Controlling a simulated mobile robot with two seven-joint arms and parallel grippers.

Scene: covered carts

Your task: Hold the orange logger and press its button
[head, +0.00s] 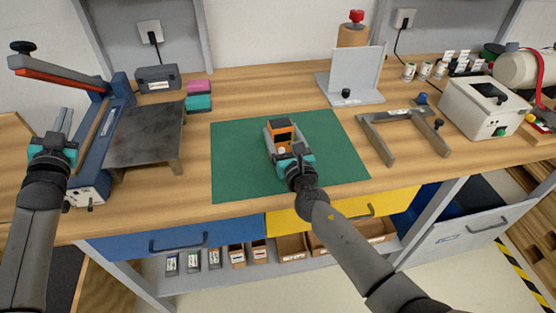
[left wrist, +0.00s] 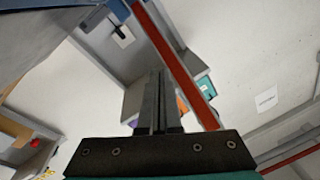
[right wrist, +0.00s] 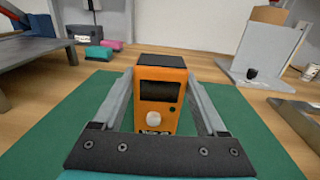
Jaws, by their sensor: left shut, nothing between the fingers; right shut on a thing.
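The orange logger (head: 281,132) is on the green mat (head: 235,165), upright, between the fingers of my right gripper (head: 283,135). In the right wrist view the logger (right wrist: 161,95) shows a dark display and a round pale button (right wrist: 154,118) on its front. The right gripper (right wrist: 160,100) is shut on its sides, and the button is uncovered. My left gripper (head: 62,122) is shut and empty, raised at the far left near the blue lever press. In the left wrist view its fingers (left wrist: 158,100) are together.
A blue press with a long lever (head: 60,75) and a grey plate (head: 145,135) stands at the left. A grey upright stand (head: 350,80), a grey fork-shaped frame (head: 390,145) and a white box (head: 485,105) are at the right. The mat around the logger is clear.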

